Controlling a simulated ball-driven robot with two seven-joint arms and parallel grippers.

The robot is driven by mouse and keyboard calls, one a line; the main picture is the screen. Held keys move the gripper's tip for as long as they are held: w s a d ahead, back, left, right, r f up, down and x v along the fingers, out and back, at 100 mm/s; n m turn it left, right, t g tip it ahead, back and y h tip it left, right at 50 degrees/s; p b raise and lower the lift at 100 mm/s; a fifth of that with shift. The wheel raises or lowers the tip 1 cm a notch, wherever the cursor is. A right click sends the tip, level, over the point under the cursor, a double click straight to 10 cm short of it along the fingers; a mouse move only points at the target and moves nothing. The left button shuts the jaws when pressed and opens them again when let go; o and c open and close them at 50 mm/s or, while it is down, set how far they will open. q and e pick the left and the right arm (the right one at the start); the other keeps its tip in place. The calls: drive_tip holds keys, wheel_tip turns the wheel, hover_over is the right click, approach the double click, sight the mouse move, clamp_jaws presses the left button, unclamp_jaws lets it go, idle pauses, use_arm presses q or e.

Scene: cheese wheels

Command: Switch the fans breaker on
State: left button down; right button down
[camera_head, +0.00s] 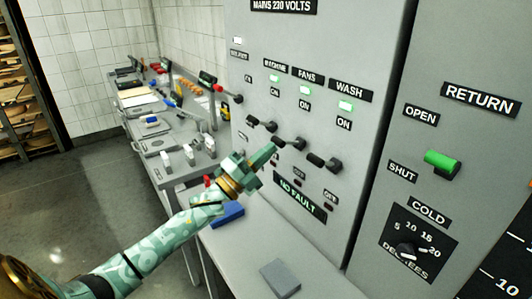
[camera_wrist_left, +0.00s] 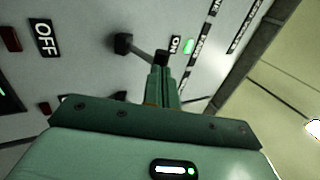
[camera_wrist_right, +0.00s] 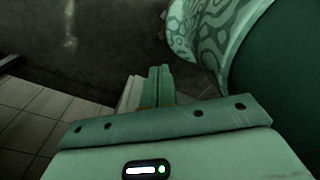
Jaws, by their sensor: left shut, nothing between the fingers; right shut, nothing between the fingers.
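The fans breaker (camera_head: 298,143) is a dark lever on the grey panel, below the FANS label (camera_head: 308,75) and its ON plate. The light (camera_head: 305,90) under that label is lit green. My left gripper (camera_head: 275,146) is shut and empty, its tips at the lever's outer end; I cannot tell whether they touch. In the left wrist view the lever (camera_wrist_left: 124,43) extends to just beyond the shut fingertips (camera_wrist_left: 162,72), near an ON plate. My right gripper (camera_wrist_right: 156,84) is shut and empty, away from the panel.
The machine lever (camera_head: 270,126) and wash lever (camera_head: 335,165) flank the fans lever closely. A NO FAULT plate (camera_head: 300,196) is below. The RETURN panel with a green handle (camera_head: 442,162) is at right. A bench (camera_head: 250,245) with a grey block (camera_head: 280,278) runs beneath.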

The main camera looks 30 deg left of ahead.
use_arm(q)
wheel_tip(320, 180, up, 2)
drive_tip(key=g+y+p, duration=0.1)
drive_tip(key=g+p, duration=0.1)
drive_tip(key=p, duration=0.5)
drive_tip(key=shift+w, duration=0.1)
